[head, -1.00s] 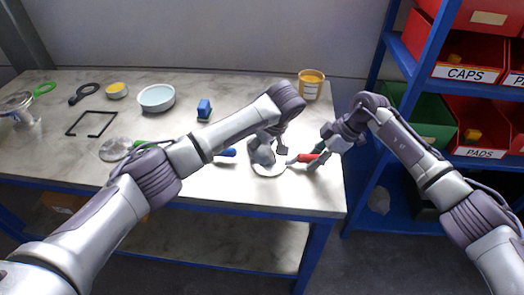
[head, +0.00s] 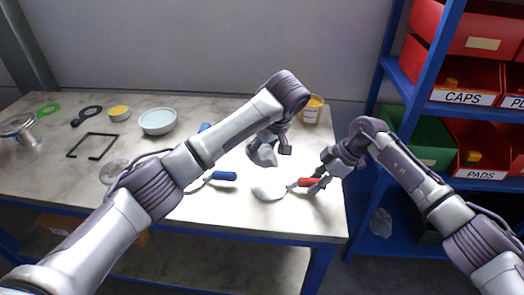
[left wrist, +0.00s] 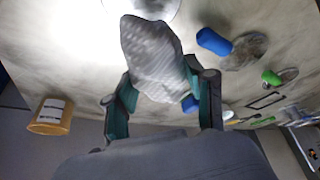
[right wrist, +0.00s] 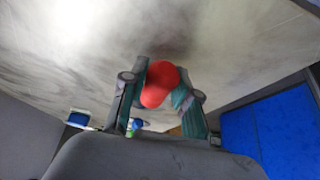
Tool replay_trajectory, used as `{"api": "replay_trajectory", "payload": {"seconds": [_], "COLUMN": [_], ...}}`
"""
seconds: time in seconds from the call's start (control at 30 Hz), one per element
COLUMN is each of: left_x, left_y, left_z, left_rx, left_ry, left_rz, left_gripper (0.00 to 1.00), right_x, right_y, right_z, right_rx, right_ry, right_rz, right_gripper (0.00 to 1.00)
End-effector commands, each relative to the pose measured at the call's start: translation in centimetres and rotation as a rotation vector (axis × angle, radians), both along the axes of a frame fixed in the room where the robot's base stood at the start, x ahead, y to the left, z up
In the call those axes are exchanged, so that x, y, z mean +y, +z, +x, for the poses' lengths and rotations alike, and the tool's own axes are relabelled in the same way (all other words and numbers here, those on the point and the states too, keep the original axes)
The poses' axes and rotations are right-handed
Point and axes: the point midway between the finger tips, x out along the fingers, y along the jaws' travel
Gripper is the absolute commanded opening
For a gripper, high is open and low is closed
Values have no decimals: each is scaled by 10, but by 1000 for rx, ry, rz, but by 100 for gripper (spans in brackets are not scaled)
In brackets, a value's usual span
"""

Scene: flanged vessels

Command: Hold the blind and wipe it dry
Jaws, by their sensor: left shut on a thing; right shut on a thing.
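The red-handled blind (head: 268,190) is a pale round disc at the front right of the bench. My right gripper (head: 322,173) is shut on its red handle; the handle (right wrist: 160,85) shows between the fingers in the right wrist view. My left gripper (head: 270,143) is shut on a crumpled grey-white cloth (left wrist: 152,60), which also shows in the head view (head: 262,154). The cloth is behind and apart from the disc in the head view. Part of the disc (left wrist: 148,7) shows beyond the cloth in the left wrist view. Whether the disc is wet cannot be told.
A blue-handled blind (head: 222,176) lies left of the disc, partly behind my left arm. A yellow jar (head: 312,108) stands at the back right. A bowl (head: 157,121) and black frame (head: 93,146) lie further left. A blue shelf with bins (head: 465,97) stands right.

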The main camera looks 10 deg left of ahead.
Motion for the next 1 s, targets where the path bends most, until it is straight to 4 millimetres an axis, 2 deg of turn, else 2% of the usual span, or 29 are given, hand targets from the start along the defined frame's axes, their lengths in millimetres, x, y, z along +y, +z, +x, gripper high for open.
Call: {"api": "replay_trajectory", "payload": {"seconds": [0.4,0.43,0.6,0.87,1.0], "left_x": [0,0,0,0,0], "left_y": [0,0,0,0,0], "left_z": [0,0,0,0,0], "left_rx": [-1,-1,-1,-1,-1], "left_ry": [0,0,0,0,0], "left_rz": [-1,-1,-1,-1,-1], "left_gripper": [22,22,22,22,22], "right_x": [0,0,0,0,-5], "right_y": [0,0,0,0,7], "right_z": [0,0,0,0,1], "right_rx": [1,1,1,0,-1], "right_ry": [0,0,0,0,0], "right_rz": [0,0,0,0,-1], "right_gripper": [2,33,59,59,59]}}
